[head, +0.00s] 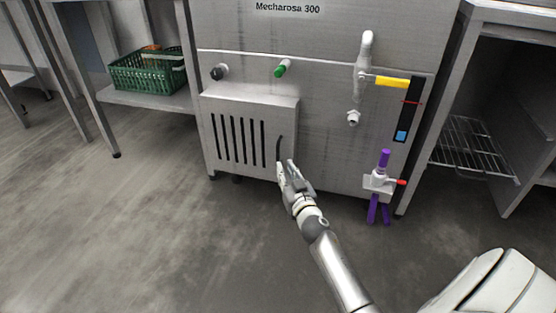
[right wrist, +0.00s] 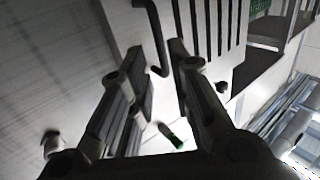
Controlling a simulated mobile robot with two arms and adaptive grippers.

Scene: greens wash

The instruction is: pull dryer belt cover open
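The belt cover (head: 251,110) is a grey metal box with vertical dark slots on the front of the machine. It looks closed. Its black bar handle (head: 279,146) is at the cover's right side. My right gripper (head: 286,166) is at the handle's lower end. In the right wrist view the cover (right wrist: 210,60) is turned over, and the handle (right wrist: 154,38) reaches down between the parted fingertips (right wrist: 159,48). The fingers are open; I cannot tell whether either touches the handle. My left gripper is not in view.
Above the cover are a black knob (head: 218,72) and a green knob (head: 282,68). A green basket (head: 148,72) stands on the left shelf. The floor in front is clear.

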